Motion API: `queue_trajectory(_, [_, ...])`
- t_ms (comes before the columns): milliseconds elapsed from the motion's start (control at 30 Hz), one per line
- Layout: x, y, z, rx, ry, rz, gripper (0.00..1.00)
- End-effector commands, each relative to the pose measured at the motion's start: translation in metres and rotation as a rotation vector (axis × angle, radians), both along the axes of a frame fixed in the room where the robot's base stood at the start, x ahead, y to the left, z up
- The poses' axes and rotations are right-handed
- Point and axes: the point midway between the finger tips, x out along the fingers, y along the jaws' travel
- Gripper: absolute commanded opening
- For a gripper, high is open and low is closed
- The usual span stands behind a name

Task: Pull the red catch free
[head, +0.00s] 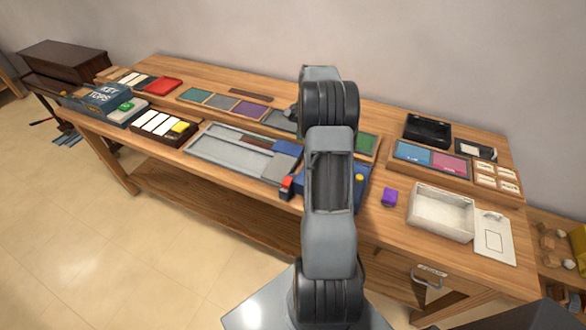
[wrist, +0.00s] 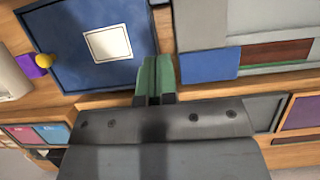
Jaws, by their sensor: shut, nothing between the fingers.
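The red catch (head: 287,183) shows in the head view at the front left corner of a blue box (head: 345,193), beside the right end of a long grey tray (head: 225,151). I cannot make out the catch in the wrist view. My gripper (wrist: 156,64) shows in the wrist view with its green fingers together and nothing between them. It is over the wooden table between the blue box's panel (wrist: 85,45) and a blue block (wrist: 209,66). In the head view my arm hides the gripper and part of the blue box.
A yellow knob (head: 359,178) stands on the blue box. A purple cube (head: 389,197) and a white open box (head: 441,213) sit to the right. Coloured panels (head: 221,102) line the back.

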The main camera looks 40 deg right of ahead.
Motion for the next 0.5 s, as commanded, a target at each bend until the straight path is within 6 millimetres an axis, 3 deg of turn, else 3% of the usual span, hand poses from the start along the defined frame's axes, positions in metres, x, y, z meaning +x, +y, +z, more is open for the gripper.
queue_trajectory(500, [-0.016,0.028,-0.082,0.006,0.005,-0.005,0.00])
